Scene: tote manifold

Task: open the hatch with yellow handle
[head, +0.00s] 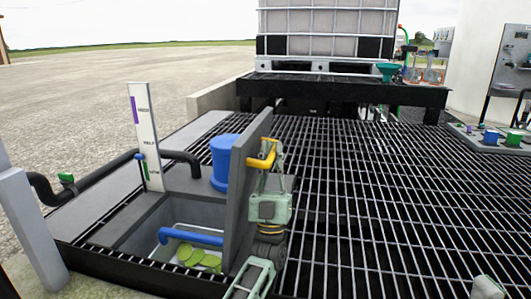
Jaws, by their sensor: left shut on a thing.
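The hatch (240,190) is a grey panel with a yellow handle (259,162) on its right face. It stands roughly upright at the right edge of a square opening in the grating. My left gripper (272,157) is shut on the yellow handle, on the right side of the panel. The fingertips are partly hidden around the handle.
The open pit (150,240) holds a blue pipe (191,237) and green round pieces (196,256). A blue cylinder (222,160), a marked white post (146,135) and a black pipe (95,177) stand close by. Grating (380,190) spreads clear to the right.

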